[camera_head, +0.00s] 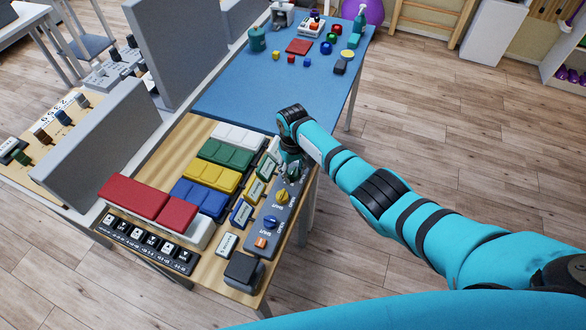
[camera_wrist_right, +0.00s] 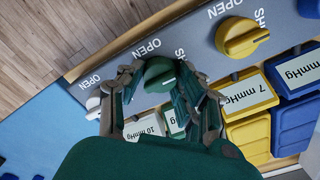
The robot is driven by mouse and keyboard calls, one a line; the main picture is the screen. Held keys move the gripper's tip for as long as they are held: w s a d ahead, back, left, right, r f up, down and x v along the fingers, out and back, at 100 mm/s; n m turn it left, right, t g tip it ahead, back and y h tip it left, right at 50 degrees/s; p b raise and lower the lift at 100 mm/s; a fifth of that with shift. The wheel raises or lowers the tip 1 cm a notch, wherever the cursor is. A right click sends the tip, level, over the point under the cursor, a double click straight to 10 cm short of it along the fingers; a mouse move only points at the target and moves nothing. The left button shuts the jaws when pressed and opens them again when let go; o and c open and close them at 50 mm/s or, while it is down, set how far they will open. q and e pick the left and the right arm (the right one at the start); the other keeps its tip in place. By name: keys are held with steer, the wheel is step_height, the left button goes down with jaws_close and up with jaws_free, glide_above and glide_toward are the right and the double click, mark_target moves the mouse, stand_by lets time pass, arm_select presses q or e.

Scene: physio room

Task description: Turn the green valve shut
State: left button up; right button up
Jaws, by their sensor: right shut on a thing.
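The green valve (camera_wrist_right: 160,74) is a round knob on a dark grey panel (camera_wrist_right: 187,40) marked OPEN and SHUT. In the right wrist view it sits between the two fingers of my right gripper (camera_wrist_right: 158,90), which is shut on it. In the head view my right gripper (camera_head: 290,160) reaches down over the far end of the panel and hides most of the knob. The yellow valve (camera_wrist_right: 242,38) stands beside it on the same panel. A blue valve (camera_head: 270,223) is further toward the near end. My left gripper is in neither view.
Coloured blocks, such as the green one (camera_head: 226,152) and the yellow one (camera_head: 211,174), stand left of the panel with pressure labels between. A dark box (camera_head: 243,270) is at the near corner. A blue-topped table (camera_head: 235,98) with small objects lies beyond. The floor to the right is clear.

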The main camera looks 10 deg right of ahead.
mark_target(293, 170)
steer(key=shift+r, duration=0.1)
stand_by(0.3)
steer(key=o, duration=1.2)
steer(key=shift+c, duration=0.2)
step_height(293, 170, up, 12)
